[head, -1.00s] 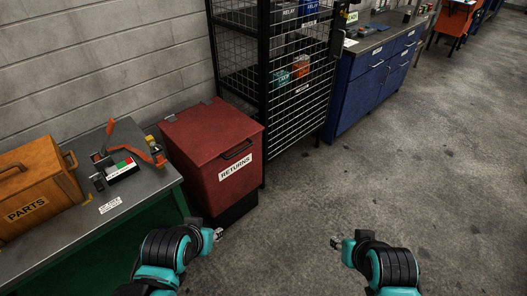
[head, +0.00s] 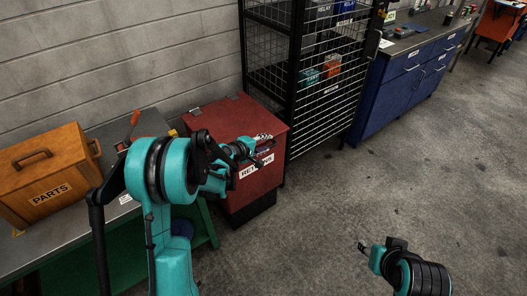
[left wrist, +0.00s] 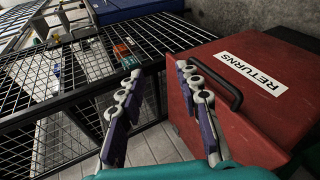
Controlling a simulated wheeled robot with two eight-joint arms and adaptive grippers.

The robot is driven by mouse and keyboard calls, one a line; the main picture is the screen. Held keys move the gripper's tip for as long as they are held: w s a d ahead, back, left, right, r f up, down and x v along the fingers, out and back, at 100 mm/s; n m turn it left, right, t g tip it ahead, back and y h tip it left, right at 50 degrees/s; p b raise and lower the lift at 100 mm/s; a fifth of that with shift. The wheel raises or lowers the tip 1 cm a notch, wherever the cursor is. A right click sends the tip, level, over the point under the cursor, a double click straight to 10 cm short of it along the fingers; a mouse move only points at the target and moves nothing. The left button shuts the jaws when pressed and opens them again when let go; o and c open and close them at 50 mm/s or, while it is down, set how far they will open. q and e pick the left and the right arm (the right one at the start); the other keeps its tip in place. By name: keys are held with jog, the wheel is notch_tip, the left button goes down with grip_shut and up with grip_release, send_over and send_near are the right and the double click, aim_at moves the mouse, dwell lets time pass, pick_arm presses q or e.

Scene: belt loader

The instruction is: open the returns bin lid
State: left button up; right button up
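The red returns bin (head: 220,128) stands on the floor beside the bench, its lid (head: 225,112) shut. Its front carries a white RETURNS label, which also shows in the left wrist view (left wrist: 252,72). My left gripper (head: 268,152) is at the bin's front near the top, partly covering the label and handle in the head view. In the left wrist view it is open and empty, with the black bar handle (left wrist: 222,84) beside the right finger, not between the fingers. Contact cannot be told. My right gripper (head: 363,247) is low over the floor; its opening is too small to judge.
A black wire cage (head: 320,85) stands close to the bin's right. A grey bench (head: 50,238) with an orange PARTS box (head: 45,170) is at the left. A blue cabinet (head: 400,90) stands further back. The floor in front and right is clear.

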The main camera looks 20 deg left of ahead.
pick_arm(q)
jog(key=w+a+f+n+t, duration=0.2)
jog(key=a+f+n, duration=0.1)
jog(key=f, duration=0.4)
jog(key=w+a+f+n+t, duration=0.1)
jog(key=w+a+f+n, duration=0.25)
jog(key=f, duration=0.45)
jog(key=b+x, duration=0.1)
jog(key=x, duration=0.1)
jog(key=b+x, duration=0.1)
jog(key=x, duration=0.2)
jog(key=shift+d+f, duration=0.1)
jog(key=shift+d, duration=0.3)
jog(key=shift+w+d, duration=0.2)
jog(key=shift+w, duration=0.55)
grip_shut()
